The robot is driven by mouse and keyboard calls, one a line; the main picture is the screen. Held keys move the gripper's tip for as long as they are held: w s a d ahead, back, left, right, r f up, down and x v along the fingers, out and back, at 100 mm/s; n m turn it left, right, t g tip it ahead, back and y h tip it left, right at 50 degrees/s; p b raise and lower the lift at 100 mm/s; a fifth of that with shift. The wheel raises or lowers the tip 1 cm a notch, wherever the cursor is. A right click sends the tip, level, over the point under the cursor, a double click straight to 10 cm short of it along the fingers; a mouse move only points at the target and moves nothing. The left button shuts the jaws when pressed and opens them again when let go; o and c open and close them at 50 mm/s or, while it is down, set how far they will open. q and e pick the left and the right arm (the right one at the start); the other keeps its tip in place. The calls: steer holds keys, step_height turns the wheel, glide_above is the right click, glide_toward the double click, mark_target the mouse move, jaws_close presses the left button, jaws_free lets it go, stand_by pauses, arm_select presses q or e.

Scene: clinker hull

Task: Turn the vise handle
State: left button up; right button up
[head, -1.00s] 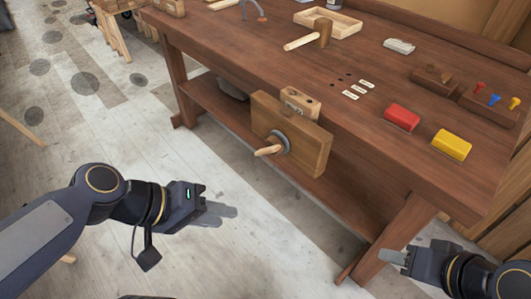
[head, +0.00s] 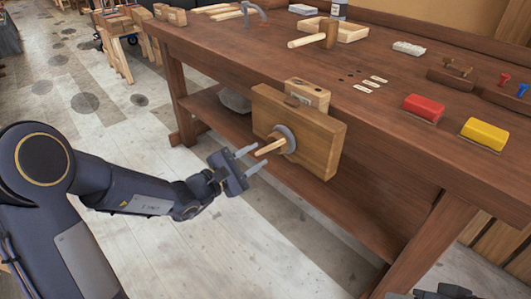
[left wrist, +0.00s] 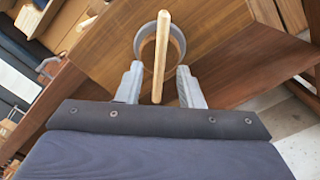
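The vise handle (head: 269,147) is a light wooden bar on a grey round hub (head: 287,138), set in the wooden vise jaw (head: 318,145) on the bench front. My left gripper (head: 249,159) is open just in front of the handle, its fingers pointing at the jaw. In the left wrist view the handle (left wrist: 160,55) stands between the two spread fingers (left wrist: 155,87), with a gap on each side. Whether a finger touches it in depth, I cannot tell. My right gripper (head: 440,292) shows only partly at the bottom right edge, its fingers unclear.
The workbench (head: 385,130) carries a mallet (head: 318,38), a red block (head: 424,107) and a yellow block (head: 484,134). A bench leg (head: 430,243) stands to the right of the vise. The floor (head: 170,235) in front is clear.

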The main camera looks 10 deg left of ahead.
mark_target(266, 150)
arm_select(q)
steer(key=shift+x, duration=2.15)
jaws_close()
